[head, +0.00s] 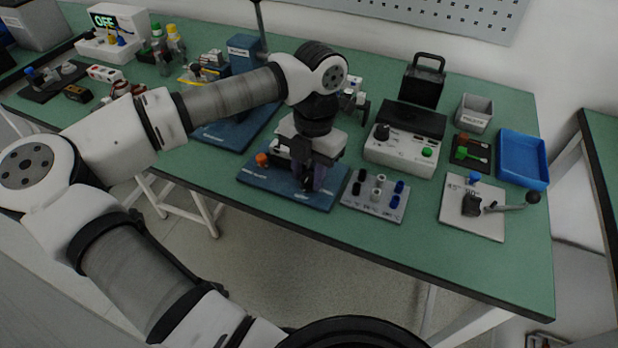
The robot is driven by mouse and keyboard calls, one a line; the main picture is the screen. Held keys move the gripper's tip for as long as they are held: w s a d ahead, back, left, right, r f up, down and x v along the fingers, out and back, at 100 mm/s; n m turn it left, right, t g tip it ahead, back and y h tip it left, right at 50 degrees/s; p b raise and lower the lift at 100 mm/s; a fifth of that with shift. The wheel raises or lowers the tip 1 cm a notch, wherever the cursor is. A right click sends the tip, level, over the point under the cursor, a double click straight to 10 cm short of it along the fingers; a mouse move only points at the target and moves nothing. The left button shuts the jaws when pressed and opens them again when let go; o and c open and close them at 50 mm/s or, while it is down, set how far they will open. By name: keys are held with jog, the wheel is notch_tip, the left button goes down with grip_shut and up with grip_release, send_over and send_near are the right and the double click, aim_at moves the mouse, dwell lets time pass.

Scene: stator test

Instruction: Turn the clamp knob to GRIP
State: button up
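A blue base plate (272,185) lies near the front edge of the green table, with small white lettering too small to read. A small orange knob (262,159) stands at its left back corner. My gripper (317,186) points down over the right part of this plate, to the right of the orange knob and apart from it. My gripper and wrist hide much of what stands on the plate. I cannot tell whether the fingers are apart, or touch or hold something. No GRIP mark is readable, and I cannot tell for sure which part is the clamp knob.
Right of the plate is a grey block with black, white and blue knobs (376,193). Behind it stands a white box with a black dial and green button (402,155). Further right are a lever fixture (475,205) and a blue tray (522,160). The table's front edge is close.

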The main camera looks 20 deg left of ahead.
aim_at(308, 176)
jog(key=shift+o, duration=1)
notch_tip(308, 176, up, 6)
jog(key=p, duration=0.2)
jog(key=shift+p, duration=0.4)
dwell(0.4)
